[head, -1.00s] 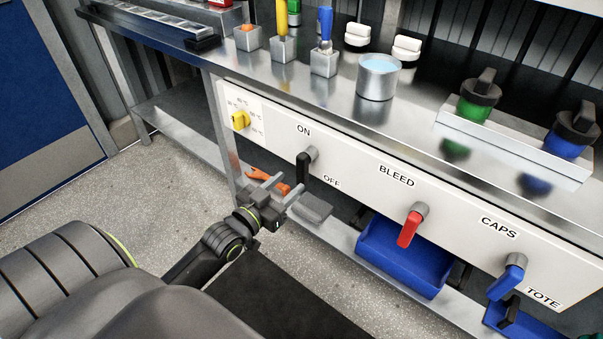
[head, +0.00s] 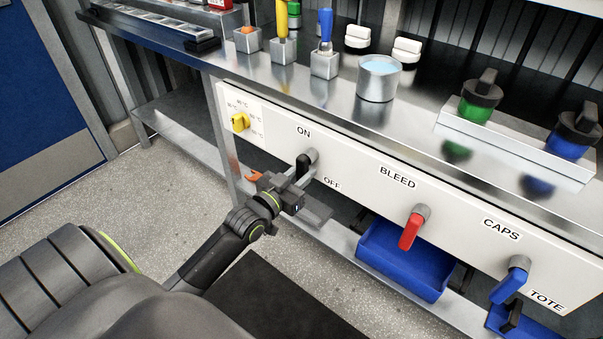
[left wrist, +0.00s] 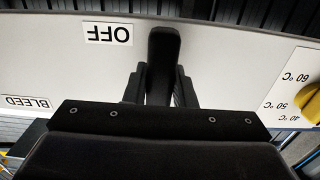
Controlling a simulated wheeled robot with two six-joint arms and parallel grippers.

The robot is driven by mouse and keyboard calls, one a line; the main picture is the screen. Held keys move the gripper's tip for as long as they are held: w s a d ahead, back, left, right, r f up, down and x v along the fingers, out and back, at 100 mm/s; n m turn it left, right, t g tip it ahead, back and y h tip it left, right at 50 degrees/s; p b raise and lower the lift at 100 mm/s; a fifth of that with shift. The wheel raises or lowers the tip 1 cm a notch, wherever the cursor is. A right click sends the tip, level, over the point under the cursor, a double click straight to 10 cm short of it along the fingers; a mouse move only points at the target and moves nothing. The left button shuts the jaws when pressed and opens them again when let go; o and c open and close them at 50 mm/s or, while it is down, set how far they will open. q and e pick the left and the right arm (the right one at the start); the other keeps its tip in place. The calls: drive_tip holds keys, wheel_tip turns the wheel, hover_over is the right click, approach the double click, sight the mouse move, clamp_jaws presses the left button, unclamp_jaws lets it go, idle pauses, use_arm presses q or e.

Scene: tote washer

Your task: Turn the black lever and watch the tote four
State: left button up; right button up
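The black lever (head: 303,163) hangs down from its grey hub on the white panel, between the ON and OFF labels. My left gripper (head: 304,182) is at the lever's lower end. In the left wrist view the lever (left wrist: 163,48) stands between the two fingers of my left gripper (left wrist: 160,82), one on each side. The fingers are very close to its sides; whether they press on it cannot be told. No tote marked four can be made out. My right gripper is not in view.
The panel (head: 350,178) also carries a yellow knob (head: 240,122), a red lever (head: 411,230) and a blue lever (head: 509,284). A blue bin (head: 400,262) sits on the low shelf. A metal cup (head: 378,82) stands on the bench above.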

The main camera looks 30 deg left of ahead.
use_arm(q)
clamp_jaws()
